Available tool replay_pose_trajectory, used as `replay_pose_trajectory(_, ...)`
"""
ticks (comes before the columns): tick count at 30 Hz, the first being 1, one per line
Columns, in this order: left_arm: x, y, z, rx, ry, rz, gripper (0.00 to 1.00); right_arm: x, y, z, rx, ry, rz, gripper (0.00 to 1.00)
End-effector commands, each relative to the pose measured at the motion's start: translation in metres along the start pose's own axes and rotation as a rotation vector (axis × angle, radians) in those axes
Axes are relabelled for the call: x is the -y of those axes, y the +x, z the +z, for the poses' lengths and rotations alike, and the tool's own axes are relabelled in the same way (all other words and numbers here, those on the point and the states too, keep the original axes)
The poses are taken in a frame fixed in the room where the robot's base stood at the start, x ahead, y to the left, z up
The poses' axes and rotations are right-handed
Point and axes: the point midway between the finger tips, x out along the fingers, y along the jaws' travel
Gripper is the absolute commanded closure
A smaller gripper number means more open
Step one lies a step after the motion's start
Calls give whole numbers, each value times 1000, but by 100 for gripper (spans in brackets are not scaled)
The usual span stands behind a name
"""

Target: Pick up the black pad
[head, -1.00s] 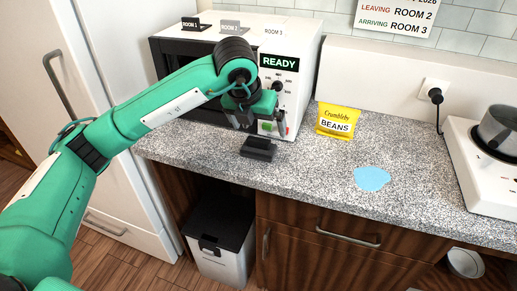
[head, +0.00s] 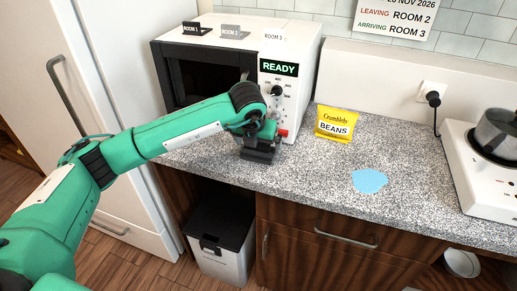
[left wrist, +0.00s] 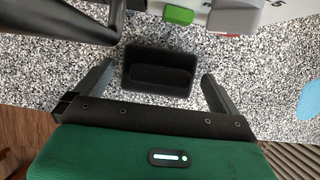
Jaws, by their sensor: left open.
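The black pad (left wrist: 158,72) is a small dark rectangular block with a recessed step, lying on the speckled counter in front of the microwave. In the head view the pad (head: 258,156) is partly hidden under my left gripper (head: 261,143). In the left wrist view my left gripper (left wrist: 158,78) is open, with one finger on each side of the pad. Gaps of counter show between the fingers and the pad's sides. How high the fingertips are above the counter is hard to tell. My right gripper is in neither view.
The white microwave (head: 288,100) stands close behind the pad. A yellow beans packet (head: 336,124) and a light blue patch (head: 369,181) are to the right on the counter. A hob with a pot (head: 496,133) is at far right. The counter's front edge is near the pad.

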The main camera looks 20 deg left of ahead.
Motion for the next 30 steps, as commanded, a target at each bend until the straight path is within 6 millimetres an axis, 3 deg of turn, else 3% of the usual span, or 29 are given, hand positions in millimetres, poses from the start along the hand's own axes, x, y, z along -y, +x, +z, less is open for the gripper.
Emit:
replay_pose_trajectory(4, 0, 16, 0, -2, 0, -1, 0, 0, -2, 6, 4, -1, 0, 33)
replay_pose_trajectory(12, 0, 19, -1, 0, 1, -1, 0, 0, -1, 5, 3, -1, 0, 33)
replay_pose_trajectory(17, 0, 19, -1, 0, 1, -1, 31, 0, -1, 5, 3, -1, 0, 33)
replay_pose_trajectory(30, 0, 13, 2, 1, 1, -1, 32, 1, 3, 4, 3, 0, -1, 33)
